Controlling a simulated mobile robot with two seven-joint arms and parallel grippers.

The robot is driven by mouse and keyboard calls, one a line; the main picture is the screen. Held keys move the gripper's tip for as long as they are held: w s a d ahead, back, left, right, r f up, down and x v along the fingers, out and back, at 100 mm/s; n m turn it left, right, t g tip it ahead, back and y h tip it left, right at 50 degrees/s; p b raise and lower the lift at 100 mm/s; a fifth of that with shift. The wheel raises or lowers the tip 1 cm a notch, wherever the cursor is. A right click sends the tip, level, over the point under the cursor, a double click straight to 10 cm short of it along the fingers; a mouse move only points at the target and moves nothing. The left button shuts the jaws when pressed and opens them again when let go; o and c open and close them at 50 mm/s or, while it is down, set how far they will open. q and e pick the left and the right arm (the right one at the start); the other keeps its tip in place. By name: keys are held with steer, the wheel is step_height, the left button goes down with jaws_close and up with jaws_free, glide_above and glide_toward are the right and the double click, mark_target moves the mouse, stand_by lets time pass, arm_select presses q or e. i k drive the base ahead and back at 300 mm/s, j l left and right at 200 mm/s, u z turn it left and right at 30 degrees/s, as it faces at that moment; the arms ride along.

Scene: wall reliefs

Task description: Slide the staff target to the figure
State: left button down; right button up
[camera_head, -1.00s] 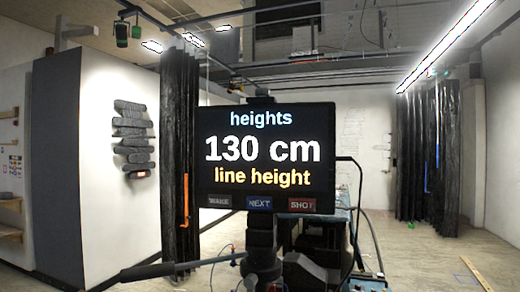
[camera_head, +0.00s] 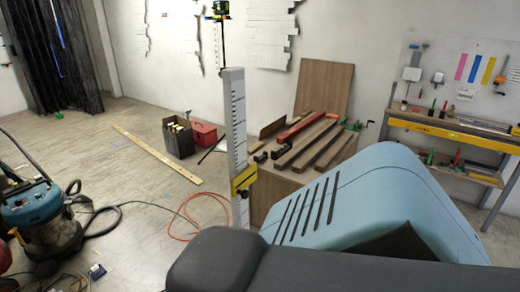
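A pale upright staff (camera_head: 235,115) with dark graduation marks stands near the middle of the head view. A yellow target (camera_head: 243,180) with a dark part sits around or against the staff, in its lower half. The marks are too small to read, so I cannot tell the target's height. The foot of the staff is hidden behind a dark grey rounded form at the bottom. The screen with the figure is not in view now. Neither of my grippers shows.
A light blue slotted housing (camera_head: 350,200) fills the lower right. Behind it, a wooden bench (camera_head: 275,190) holds boards and clamps. A vacuum cleaner (camera_head: 45,215) stands at left, with an orange cable (camera_head: 185,218) on the floor.

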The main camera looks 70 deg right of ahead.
mark_target(242, 181)
steer(key=z, duration=2.1)
